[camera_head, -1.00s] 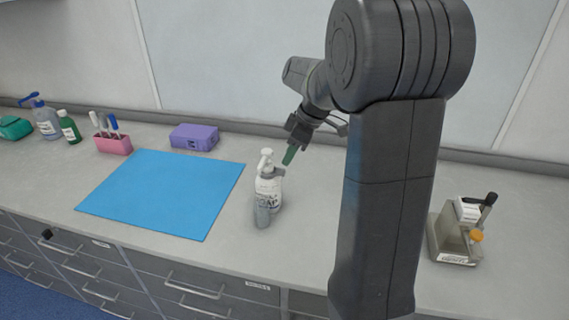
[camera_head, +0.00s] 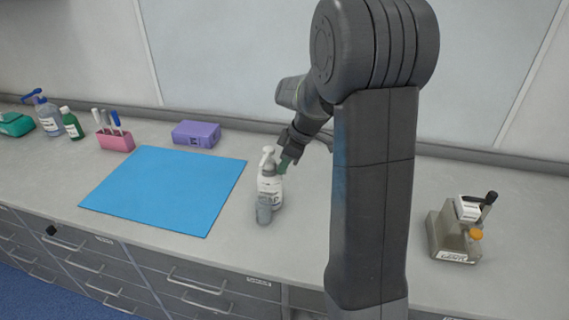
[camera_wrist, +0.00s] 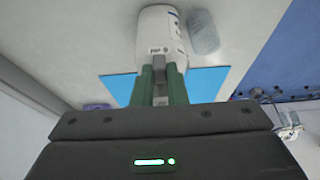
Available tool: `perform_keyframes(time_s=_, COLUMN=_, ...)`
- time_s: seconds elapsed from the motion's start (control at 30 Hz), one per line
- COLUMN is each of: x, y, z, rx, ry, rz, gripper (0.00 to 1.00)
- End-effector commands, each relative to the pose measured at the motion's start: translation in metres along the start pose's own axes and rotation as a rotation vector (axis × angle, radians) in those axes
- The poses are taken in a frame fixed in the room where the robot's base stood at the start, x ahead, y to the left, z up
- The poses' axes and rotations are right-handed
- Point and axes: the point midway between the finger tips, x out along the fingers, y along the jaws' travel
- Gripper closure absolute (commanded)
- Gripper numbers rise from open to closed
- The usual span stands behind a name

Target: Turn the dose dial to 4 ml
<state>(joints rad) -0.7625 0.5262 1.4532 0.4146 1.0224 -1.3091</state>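A white pump bottle (camera_head: 269,190) with dark print stands upright right of the blue mat. It also shows at the top of the wrist view (camera_wrist: 160,32). My gripper (camera_head: 288,162) is at the bottle's upper right side, close to its neck. In the wrist view its two green fingers (camera_wrist: 161,85) point at the bottle, a narrow gap apart. A small grey part (camera_wrist: 160,72) shows between them at the bottle. I cannot tell whether the fingers press on it. No dial marks or dose numbers are readable.
A grey cup-like object (camera_head: 264,211) stands at the bottle's front. The blue mat (camera_head: 165,190) lies to the left. A purple box (camera_head: 196,133) and a pink pen holder (camera_head: 116,138) stand behind.

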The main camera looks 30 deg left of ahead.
Motion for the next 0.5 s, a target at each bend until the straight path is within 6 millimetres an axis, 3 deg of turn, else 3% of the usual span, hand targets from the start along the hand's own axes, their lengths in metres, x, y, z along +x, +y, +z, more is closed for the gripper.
perform_keyframes(time_s=0.5, x=0.0024, y=-0.0083, z=0.0002, rx=0.160, ry=0.001, rz=0.069, gripper=1.00)
